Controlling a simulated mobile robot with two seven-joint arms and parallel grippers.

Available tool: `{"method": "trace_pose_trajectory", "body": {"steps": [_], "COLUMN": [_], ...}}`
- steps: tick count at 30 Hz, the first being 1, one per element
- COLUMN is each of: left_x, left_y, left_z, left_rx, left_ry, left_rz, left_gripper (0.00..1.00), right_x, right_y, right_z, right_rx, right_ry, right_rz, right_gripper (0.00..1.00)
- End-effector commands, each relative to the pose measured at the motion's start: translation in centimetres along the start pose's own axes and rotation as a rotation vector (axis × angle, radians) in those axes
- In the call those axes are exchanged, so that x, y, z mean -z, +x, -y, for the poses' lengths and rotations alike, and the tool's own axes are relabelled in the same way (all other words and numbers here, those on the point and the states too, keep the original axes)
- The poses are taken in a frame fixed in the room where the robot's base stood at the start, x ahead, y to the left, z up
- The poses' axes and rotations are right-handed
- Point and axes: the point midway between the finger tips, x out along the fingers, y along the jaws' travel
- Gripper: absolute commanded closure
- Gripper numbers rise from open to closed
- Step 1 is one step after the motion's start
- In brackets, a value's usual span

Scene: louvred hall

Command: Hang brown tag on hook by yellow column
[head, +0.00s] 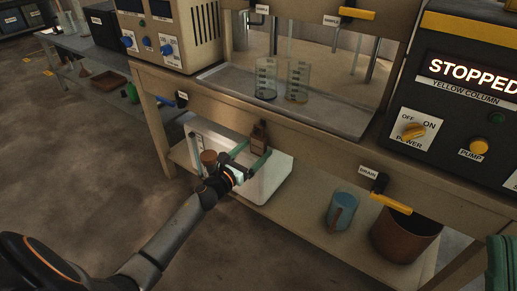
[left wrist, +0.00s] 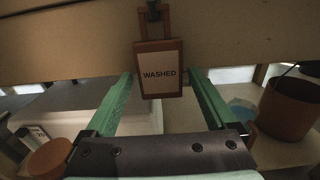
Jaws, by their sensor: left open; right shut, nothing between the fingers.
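The brown tag (head: 259,141) hangs at the front edge of the bench. The panel labelled YELLOW COLUMN (head: 460,90) stands at the right. No empty hook by it can be made out clearly. My right gripper (head: 501,265) shows only as a green piece at the lower right edge; it is shut and empty.
A yellow-handled DRAIN valve (head: 390,203) juts from the bench front. A white box (head: 270,180), a blue cup (head: 341,209) and a brown bucket (head: 405,238) stand on the lower shelf. Two glass beakers (head: 297,82) stand in the bay above. Open floor lies left.

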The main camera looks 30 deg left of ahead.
Motion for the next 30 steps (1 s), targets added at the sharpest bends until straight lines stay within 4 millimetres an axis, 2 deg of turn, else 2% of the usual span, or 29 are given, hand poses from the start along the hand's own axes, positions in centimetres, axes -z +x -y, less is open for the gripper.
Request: {"method": "trace_pose_trajectory", "body": {"steps": [6,23,30], "left_x": [-0.01,-0.04,-0.03], "left_y": [1.03,1.06,1.06], "left_z": [-0.02,0.00,0.01], "left_rx": [0.000,0.000,0.000], "left_ry": [0.001,0.002,0.001], "left_rz": [0.000,0.000,0.000], "left_gripper": [0.10,0.10,0.35], "right_x": [-0.30,-0.45,-0.44], "right_y": [-0.26,-0.40,-0.39], "right_z": [0.18,0.28,0.26], "right_rx": [0.002,0.002,0.000], "right_ry": [-0.003,0.000,0.001], "right_rz": [0.003,0.004,0.004], "right_gripper": [1.00,1.00,1.00]}}
